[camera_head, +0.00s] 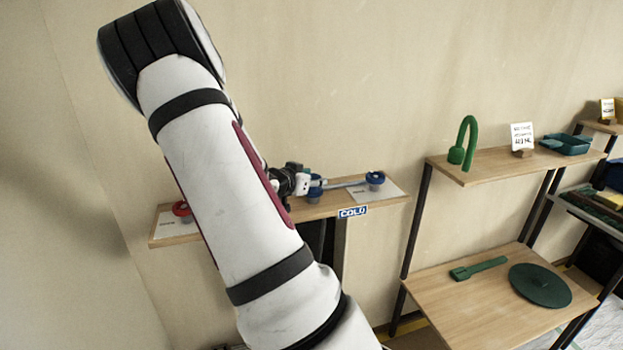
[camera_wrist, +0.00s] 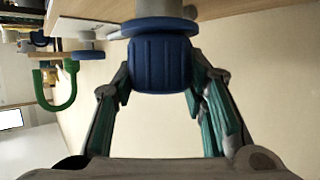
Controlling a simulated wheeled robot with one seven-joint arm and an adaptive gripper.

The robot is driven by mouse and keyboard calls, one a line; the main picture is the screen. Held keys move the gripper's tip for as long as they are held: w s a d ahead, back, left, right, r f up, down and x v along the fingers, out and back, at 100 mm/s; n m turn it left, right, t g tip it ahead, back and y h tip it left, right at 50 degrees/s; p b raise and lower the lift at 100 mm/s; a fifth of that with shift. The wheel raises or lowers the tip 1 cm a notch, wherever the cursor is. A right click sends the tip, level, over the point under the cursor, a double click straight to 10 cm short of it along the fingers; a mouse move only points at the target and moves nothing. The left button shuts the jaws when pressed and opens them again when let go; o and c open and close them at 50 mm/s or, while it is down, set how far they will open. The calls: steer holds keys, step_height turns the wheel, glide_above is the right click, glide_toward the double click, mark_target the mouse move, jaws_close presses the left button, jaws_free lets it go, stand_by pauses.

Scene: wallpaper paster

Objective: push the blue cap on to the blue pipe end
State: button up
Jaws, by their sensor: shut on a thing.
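A ribbed blue cap (camera_wrist: 160,64) sits between the two fingers of my gripper (camera_wrist: 160,82) in the wrist view, and the gripper is shut on it. The cap lines up with the blue ring of the pipe end (camera_wrist: 160,27), which has a grey pipe behind it. The cap's edge appears to meet the ring; I cannot tell how deep it sits. In the head view my gripper (camera_head: 303,184) is beside the small blue fitting (camera_head: 316,183) at the shelf's middle, partly hidden by my arm.
The wooden shelf (camera_head: 335,203) bears a "COLD" sign (camera_head: 352,212), a second blue fitting (camera_head: 375,178) at right and a red piece (camera_head: 181,208) at left. A right-hand shelf holds a green hooked pipe (camera_head: 466,142). A green disc (camera_head: 540,285) lies below it.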

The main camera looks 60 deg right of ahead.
steer(key=shift+f, duration=0.15)
steer(key=o, duration=1.1)
steer(key=shift+o, duration=0.2)
steer(key=v, duration=1.2)
